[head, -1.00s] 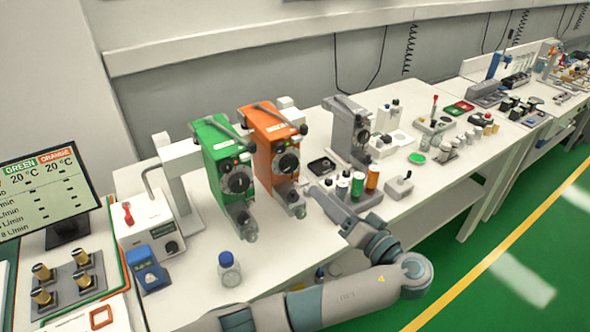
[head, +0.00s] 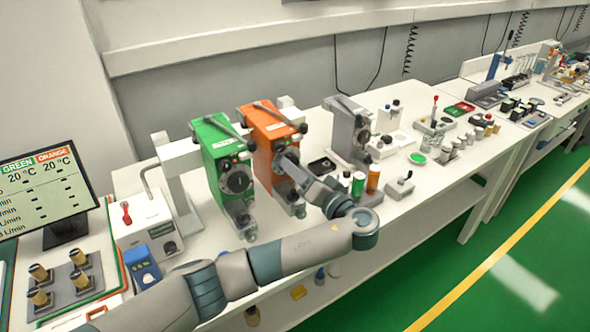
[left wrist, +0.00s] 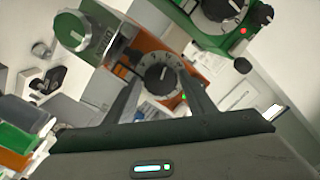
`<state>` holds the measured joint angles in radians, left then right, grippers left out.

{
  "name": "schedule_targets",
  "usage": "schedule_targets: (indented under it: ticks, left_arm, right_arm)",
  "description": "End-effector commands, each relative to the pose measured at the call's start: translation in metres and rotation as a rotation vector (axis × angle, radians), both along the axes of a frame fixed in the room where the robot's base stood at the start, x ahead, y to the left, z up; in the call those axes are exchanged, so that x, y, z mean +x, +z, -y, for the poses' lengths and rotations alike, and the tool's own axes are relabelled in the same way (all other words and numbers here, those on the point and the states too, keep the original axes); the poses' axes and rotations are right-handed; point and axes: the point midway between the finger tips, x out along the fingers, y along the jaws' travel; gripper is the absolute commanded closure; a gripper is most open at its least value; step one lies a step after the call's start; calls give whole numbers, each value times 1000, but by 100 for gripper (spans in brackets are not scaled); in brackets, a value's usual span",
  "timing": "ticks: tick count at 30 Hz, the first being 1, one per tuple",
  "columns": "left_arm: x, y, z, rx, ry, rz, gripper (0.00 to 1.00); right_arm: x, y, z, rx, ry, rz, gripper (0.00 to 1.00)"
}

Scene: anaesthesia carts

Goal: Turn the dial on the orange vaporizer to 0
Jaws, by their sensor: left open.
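The orange vaporizer (head: 268,138) stands between the green vaporizer (head: 217,150) and a grey one (head: 350,130). My left gripper (head: 288,163) is at its front and hides most of its dial in the head view. In the left wrist view, the black dial (left wrist: 160,80) with white marks shows on the orange body (left wrist: 203,62). The open fingers of my left gripper (left wrist: 158,92) stand on either side of the dial; I cannot tell whether they touch it. The setting on the dial is too small to read. My right gripper is not in view.
The green vaporizer's dial (left wrist: 215,12) is close by in the left wrist view. Green and orange bottles (head: 373,179) stand right of my gripper. A monitor (head: 45,190) is at the left. The bench front is partly under my arm.

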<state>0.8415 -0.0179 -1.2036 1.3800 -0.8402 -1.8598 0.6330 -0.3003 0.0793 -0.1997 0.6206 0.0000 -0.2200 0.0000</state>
Motion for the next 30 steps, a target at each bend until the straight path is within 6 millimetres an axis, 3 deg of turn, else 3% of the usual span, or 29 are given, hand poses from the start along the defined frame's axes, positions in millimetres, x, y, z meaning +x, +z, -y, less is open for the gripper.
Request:
schedule_targets:
  ticks: [7,11,30]
  left_arm:
    - [0,0,0,0,0,0,53]
    - [0,0,0,1,0,-1,81]
    - [0,0,0,135,8,-100,81]
  right_arm:
    - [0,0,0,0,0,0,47]
    - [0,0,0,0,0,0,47]
    - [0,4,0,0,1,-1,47]
